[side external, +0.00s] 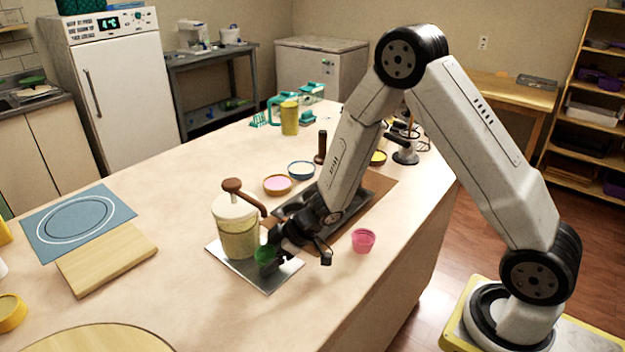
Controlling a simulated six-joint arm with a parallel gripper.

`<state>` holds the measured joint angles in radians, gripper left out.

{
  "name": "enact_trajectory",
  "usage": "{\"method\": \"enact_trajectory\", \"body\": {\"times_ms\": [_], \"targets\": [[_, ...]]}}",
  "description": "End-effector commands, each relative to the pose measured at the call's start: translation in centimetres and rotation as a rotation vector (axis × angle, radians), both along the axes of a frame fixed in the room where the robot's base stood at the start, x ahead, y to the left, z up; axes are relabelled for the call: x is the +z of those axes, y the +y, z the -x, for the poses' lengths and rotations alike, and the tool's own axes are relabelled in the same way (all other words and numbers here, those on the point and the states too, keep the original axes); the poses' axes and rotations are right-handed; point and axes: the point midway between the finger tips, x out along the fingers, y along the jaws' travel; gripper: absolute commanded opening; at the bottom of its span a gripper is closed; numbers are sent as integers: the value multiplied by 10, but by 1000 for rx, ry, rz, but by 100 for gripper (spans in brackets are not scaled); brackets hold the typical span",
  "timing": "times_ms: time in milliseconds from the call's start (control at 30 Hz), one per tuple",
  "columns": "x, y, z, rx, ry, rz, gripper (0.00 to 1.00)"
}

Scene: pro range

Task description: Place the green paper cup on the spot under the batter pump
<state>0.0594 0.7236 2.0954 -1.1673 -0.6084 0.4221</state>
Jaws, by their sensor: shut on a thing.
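The green paper cup (263,254) is at the tip of my gripper (272,258), just in front of the batter pump. My gripper is shut on the cup, and its dark fingers hide part of it. The batter pump (238,228) is a clear tub of pale batter with a white lid, a brown plunger and a brown spout (252,203) reaching to the right. It stands on a silver metal plate (272,282). The cup is over the plate, near and below the spout's end. I cannot tell whether its base touches the plate.
A pink cup (363,240) stands to the right of my gripper. Behind it are a dark tray (378,184) and bowls of pink (278,185) and blue-rimmed (301,170) contents. A wooden board (106,259) and a blue mat (115,202) lie left. The front counter is mostly clear.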

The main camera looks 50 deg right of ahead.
Motion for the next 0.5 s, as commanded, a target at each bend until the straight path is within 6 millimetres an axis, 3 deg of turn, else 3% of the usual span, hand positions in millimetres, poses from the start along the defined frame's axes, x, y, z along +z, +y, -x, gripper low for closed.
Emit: {"method": "enact_trajectory", "body": {"times_ms": [100,133,167,500], "targets": [[-3,0,0,-1,0,-1,19],[-2,0,0,0,0,0,91],[-2,0,0,0,0,0,97],[-2,0,0,0,0,0,97]]}}
